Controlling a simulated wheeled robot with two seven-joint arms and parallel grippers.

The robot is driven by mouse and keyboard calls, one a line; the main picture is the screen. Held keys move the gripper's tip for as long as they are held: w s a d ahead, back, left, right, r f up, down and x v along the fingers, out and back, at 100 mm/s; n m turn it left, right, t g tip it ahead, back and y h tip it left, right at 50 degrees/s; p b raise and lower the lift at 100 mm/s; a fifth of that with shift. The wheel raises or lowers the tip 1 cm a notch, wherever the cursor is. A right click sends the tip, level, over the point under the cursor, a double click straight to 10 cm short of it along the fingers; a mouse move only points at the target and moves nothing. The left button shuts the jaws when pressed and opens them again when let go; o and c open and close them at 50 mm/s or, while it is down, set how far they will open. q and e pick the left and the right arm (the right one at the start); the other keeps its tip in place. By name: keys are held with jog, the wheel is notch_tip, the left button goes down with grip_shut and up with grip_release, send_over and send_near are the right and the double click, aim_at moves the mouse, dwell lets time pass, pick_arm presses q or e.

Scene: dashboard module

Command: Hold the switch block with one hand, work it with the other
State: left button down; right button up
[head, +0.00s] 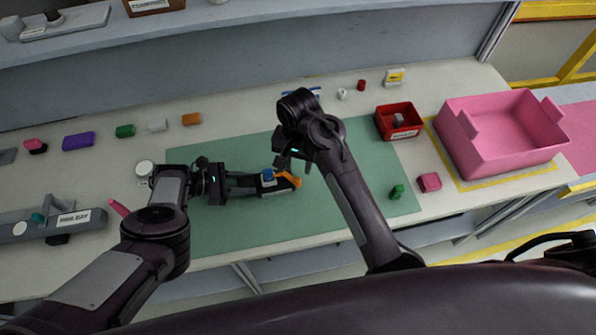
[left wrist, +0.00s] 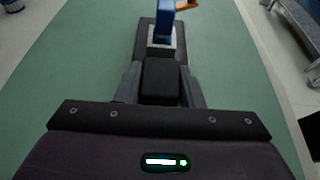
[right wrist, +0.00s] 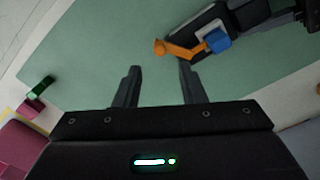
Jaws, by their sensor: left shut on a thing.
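The switch block is a dark block (head: 278,189) with a blue part (head: 268,175) and an orange lever (head: 290,178), over the green mat (head: 230,225). My left gripper (head: 257,185) is shut on the dark block's near end; the left wrist view shows the block (left wrist: 160,80) between its fingers. My right gripper (head: 292,164) is open and empty, just beyond the block. In the right wrist view, its fingers (right wrist: 158,75) are apart, and the orange lever (right wrist: 180,49) lies past the fingertips. I cannot tell the height gap between them.
A red bin (head: 398,122) and a pink crate (head: 505,135) stand to the right. A green piece (head: 397,191) and a pink block (head: 429,182) lie near the mat's right edge. Several small coloured parts line the back left. A grey fixture (head: 60,222) is at left.

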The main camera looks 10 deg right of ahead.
aim_at(298, 179)
notch_tip(298, 179, up, 5)
jog(key=shift+r, duration=0.2)
dwell(0.3)
pick_arm(q)
jog(key=c, duration=0.9)
grip_release()
